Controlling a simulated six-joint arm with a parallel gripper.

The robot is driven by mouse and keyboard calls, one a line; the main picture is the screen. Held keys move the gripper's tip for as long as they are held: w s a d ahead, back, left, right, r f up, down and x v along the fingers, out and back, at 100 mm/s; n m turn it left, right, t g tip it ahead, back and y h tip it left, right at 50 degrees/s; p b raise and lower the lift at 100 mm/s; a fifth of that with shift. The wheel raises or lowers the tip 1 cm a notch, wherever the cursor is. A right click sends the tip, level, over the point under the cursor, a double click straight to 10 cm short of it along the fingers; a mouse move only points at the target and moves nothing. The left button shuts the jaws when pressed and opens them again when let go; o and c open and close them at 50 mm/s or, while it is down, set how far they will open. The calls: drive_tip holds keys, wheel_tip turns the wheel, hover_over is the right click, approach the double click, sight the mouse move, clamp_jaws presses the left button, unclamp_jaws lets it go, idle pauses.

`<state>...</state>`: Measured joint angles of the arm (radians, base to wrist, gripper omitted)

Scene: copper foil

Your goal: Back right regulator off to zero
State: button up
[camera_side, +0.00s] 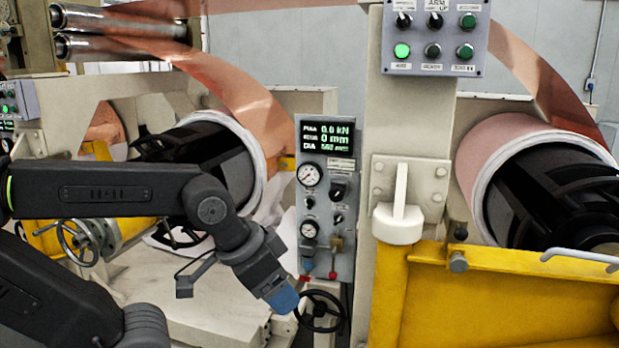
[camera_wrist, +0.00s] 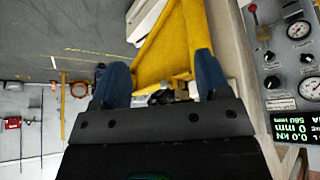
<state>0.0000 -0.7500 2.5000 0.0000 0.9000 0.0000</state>
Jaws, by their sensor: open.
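The grey control panel (camera_side: 325,258) stands centre in the side view. It carries two round gauges, the upper (camera_side: 309,175) and the lower (camera_side: 309,230), several black knobs, and levers at its bottom. A large black knob (camera_side: 339,190) sits right of the upper gauge, and a smaller knob (camera_side: 338,217) is below it. Neither is labelled legibly, so I cannot tell which is the right regulator. My gripper (camera_side: 285,301) is below and left of the panel, apart from the knobs. In the wrist view my gripper (camera_wrist: 162,76) is open and empty, with the panel (camera_wrist: 286,76) at the right edge.
A black handwheel (camera_side: 319,311) is close to my fingertips. A red-tipped lever (camera_side: 333,270) hangs above it. The display (camera_side: 330,137) reads 0.0 kN and 0 mm. Copper rolls stand on both sides, with a yellow frame (camera_side: 480,297) at right.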

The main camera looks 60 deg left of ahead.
drive_tip(key=w+t, duration=0.3)
drive_tip(key=w, duration=0.5)
drive_tip(key=n+t+y, duration=0.4)
drive_tip(key=n+y, duration=0.4)
drive_tip(key=y, duration=0.5)
approach(335, 197)
drive_tip(key=x, duration=1.1)
drive_tip(key=shift+w+a, duration=0.1)
drive_tip(key=shift+w, duration=0.05)
drive_tip(key=c, duration=0.9)
